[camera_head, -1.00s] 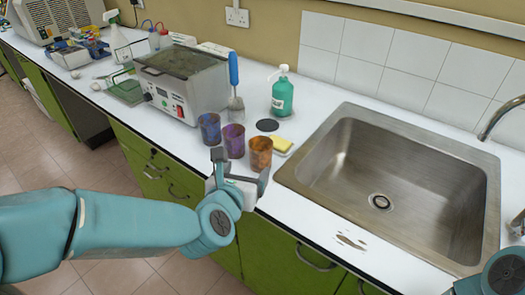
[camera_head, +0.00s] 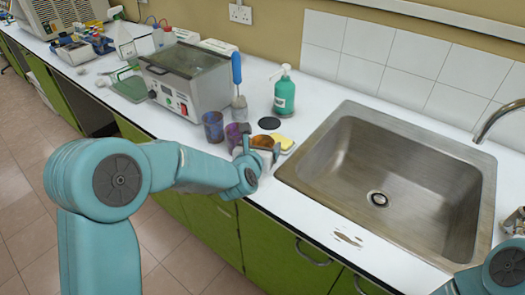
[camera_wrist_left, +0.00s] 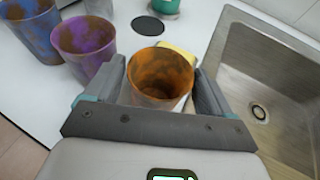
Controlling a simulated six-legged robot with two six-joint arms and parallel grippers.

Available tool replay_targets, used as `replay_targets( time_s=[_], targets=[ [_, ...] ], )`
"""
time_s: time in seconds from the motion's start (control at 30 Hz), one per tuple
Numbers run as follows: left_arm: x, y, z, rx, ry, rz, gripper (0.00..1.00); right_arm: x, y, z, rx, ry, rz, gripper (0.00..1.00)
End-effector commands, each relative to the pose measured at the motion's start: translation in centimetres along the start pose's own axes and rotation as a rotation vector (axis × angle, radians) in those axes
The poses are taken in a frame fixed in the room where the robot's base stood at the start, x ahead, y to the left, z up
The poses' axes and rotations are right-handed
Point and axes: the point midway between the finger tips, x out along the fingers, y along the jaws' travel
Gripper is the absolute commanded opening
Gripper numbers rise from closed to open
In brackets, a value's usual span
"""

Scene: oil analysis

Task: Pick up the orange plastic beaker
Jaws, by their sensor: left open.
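The orange beaker (camera_head: 263,142) stands on the white counter by the sink's left edge. In the left wrist view the beaker (camera_wrist_left: 160,75) is upright and empty, seen from above. My left gripper (camera_head: 258,152) is open around it. In the left wrist view one finger of the left gripper (camera_wrist_left: 158,82) is on each side of the beaker; I cannot tell whether they touch it. The gripper hides the beaker's lower part in the head view. Only a bit of my right gripper (camera_head: 515,221) shows at the right edge, its jaws unclear.
A purple beaker (camera_head: 236,134) and a blue beaker (camera_head: 212,125) stand just left of the orange one. A yellow sponge (camera_head: 282,142), a black disc (camera_head: 269,123) and a green pump bottle (camera_head: 284,93) are behind. The steel sink (camera_head: 390,165) lies to the right.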

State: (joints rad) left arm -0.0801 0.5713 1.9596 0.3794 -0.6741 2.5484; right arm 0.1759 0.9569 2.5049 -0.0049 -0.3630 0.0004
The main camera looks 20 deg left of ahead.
Motion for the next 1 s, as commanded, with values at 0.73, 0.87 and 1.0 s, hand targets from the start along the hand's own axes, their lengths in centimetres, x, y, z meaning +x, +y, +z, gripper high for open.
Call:
replay_targets(
  time_s=[0.73, 0.87, 1.0],
  targets=[
    [1.4, -0.1, -0.1, 0.000, 0.000, -0.001, 0.45, -0.3, -0.1, 0.0, 0.000, -0.001, 0.000, 0.43],
    [1.3, -0.1, 0.1, 0.000, 0.000, -0.001, 0.45, -0.3, -0.1, 0.0, 0.000, -0.001, 0.000, 0.43],
    [0.9, 0.0, 1.3, -0.001, -0.002, 0.001, 0.45, -0.3, -0.1, 0.0, 0.000, -0.001, 0.000, 0.43]
  ],
)
